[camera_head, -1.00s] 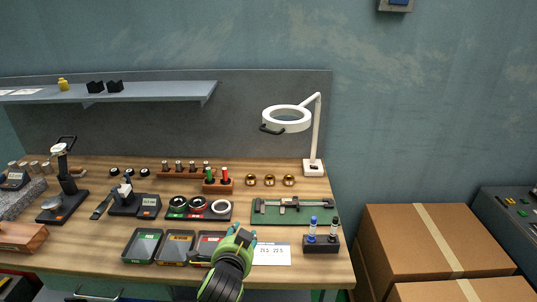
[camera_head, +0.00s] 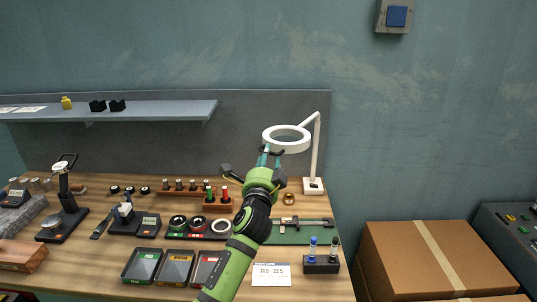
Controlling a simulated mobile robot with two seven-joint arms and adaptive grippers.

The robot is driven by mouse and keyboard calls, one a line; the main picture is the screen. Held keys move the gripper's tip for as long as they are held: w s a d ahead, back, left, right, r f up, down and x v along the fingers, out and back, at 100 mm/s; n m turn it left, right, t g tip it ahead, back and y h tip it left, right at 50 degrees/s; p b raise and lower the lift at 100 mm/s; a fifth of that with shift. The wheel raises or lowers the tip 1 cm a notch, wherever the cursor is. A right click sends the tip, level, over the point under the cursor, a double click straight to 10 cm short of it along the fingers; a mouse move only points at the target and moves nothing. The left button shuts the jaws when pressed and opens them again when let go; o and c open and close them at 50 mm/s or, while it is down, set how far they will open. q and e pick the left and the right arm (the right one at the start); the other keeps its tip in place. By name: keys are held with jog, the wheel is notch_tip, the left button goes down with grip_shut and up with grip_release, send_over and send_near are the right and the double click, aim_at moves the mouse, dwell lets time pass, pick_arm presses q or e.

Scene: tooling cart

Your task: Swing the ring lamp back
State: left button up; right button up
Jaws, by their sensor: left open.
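The ring lamp has a white ring head (camera_head: 299,146) on a thin white arm and upright post, with a white base (camera_head: 313,187) at the back right of the bench. Its ring hangs above the bench, to the left of the post. My left gripper (camera_head: 270,154) is raised at the near left edge of the ring, its teal fingers pointing up and open. It overlaps the ring's dark handle, which is mostly hidden; I cannot tell whether they touch. My right gripper is not in view.
Below the arm stand a rack with red and green plugs (camera_head: 217,206), a green mat with a caliper (camera_head: 290,234), and several bins (camera_head: 142,265). A grey shelf (camera_head: 160,112) is at the upper left. Cardboard boxes (camera_head: 400,260) stand right of the bench.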

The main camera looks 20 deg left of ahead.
pick_arm(q)
jog(key=shift+w+a+r, duration=0.1)
jog(key=shift+w, duration=0.6)
grip_shut()
